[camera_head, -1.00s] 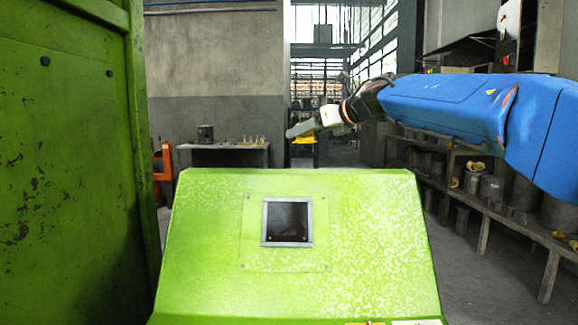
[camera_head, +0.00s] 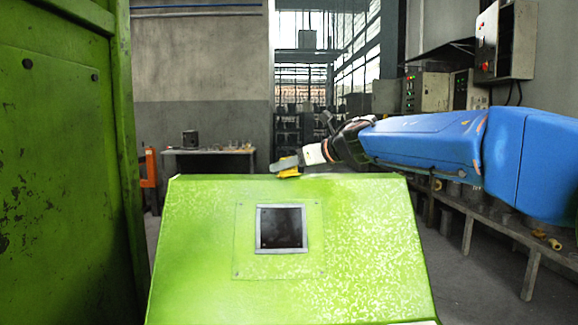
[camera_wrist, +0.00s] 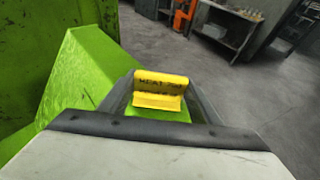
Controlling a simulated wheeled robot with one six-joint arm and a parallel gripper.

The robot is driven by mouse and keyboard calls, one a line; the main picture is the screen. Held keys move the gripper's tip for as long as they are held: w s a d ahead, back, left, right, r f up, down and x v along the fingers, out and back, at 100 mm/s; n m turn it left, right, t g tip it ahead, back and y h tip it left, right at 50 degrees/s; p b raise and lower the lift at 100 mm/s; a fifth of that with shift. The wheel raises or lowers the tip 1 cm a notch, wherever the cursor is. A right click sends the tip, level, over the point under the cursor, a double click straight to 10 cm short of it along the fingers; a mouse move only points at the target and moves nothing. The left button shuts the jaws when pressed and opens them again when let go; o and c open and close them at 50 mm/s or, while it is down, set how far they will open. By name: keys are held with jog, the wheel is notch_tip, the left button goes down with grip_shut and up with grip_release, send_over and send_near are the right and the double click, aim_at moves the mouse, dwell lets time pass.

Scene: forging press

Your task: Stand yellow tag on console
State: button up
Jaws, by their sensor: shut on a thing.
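The yellow tag (camera_wrist: 160,90) is held between the fingers of my gripper (camera_wrist: 160,104). Dark lettering shows on its face in the wrist view. In the head view my gripper (camera_head: 284,165) is at the top edge of the green console (camera_head: 370,240), with the yellow tag (camera_head: 288,173) just under it. The console also shows in the wrist view (camera_wrist: 85,85), below and left of the tag. I cannot tell whether the tag touches the console top. The console's sloped front has a dark framed window.
A tall green press panel (camera_head: 60,160) stands close on the left. A small table (camera_head: 212,152) with parts is behind the console. A bench (camera_head: 480,222) runs along the right. Grey floor is free beyond the console.

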jog(key=shift+f, duration=0.15)
jog(key=o, duration=1)
jog(key=shift+s+d+r, duration=0.1)
jog(key=shift+d+r, duration=0.05)
jog(key=shift+r, duration=0.1)
jog(key=v, duration=1.1)
jog(key=shift+s+d, duration=0.2)
jog(key=shift+s, duration=0.05)
jog(key=shift+d, duration=0.1)
